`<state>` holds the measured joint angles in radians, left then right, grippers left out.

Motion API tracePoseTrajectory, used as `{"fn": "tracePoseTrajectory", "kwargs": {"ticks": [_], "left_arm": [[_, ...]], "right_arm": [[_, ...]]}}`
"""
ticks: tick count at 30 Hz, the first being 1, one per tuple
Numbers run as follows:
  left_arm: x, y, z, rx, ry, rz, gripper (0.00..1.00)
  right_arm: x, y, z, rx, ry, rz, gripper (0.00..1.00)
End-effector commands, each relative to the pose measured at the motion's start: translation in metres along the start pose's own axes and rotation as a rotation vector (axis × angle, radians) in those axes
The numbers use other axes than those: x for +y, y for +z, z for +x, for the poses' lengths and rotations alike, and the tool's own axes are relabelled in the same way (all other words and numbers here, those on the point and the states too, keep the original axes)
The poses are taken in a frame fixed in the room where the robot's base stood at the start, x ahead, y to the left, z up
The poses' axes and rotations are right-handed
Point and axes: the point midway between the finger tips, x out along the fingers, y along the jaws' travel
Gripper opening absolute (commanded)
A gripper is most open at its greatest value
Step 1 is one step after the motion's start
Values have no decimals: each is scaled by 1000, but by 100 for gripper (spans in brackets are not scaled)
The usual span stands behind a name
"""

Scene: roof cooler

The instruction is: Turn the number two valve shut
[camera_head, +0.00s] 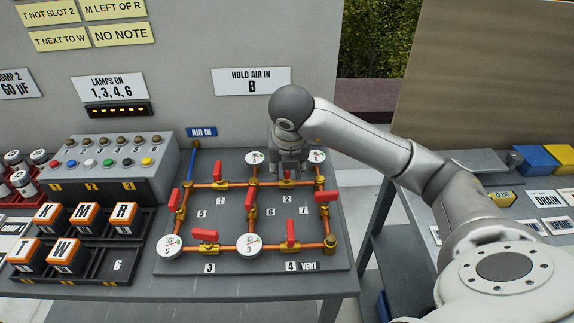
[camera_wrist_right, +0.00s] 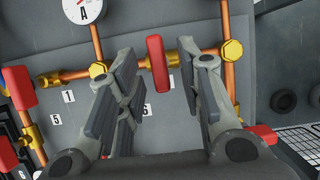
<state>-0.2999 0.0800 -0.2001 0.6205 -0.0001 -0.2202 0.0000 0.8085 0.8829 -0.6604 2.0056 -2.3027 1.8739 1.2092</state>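The number two valve is on the upper right horizontal pipe of the sloped board, above the label 2 (camera_head: 287,198). Its red handle (camera_wrist_right: 157,62) stands crosswise to the copper pipe in the right wrist view; in the head view my gripper partly hides it. My right gripper (camera_head: 291,172) is over this valve, pointing down at it. In the right wrist view its fingers (camera_wrist_right: 157,72) are open, one on each side of the handle, with gaps showing on both sides. My left gripper is not in view.
Other red-handled valves are close by: number one (camera_head: 218,172), number seven (camera_head: 327,196) and number four (camera_head: 290,233). Gauge A (camera_head: 255,157) is just left of the gripper. A sign (camera_head: 252,81) reads "HOLD AIR IN B". A lamp box (camera_head: 110,160) stands left of the board.

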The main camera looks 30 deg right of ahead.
Motion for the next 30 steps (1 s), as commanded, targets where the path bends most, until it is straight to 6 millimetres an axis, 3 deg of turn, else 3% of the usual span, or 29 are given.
{"fn": "tracePoseTrajectory", "kwargs": {"ticks": [8, 15, 30], "left_arm": [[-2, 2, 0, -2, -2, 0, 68], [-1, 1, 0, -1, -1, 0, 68], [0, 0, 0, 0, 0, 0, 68]], "right_arm": [[0, 0, -7, -2, 1, -1, 34], [1, 1, -54, -6, 4, -2, 34], [0, 1, -104, -4, 1, 0, 34]]}}
